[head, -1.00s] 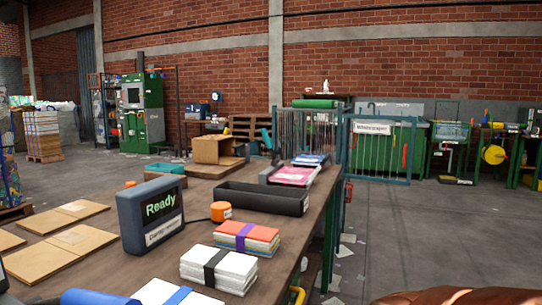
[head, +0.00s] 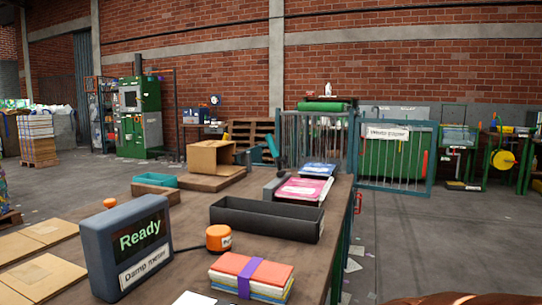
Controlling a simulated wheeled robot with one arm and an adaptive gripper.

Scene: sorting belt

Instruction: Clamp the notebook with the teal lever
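A teal lever-like bar (head: 271,145) stands tilted at the far end of the workbench, beside the cardboard box. Its base is partly hidden. Just right of it, a pink-covered flat item (head: 303,189) and a blue one (head: 318,170) lie in or on a low grey holder (head: 272,187). I cannot tell which is the notebook, or whether anything is clamped. My gripper is not in view.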

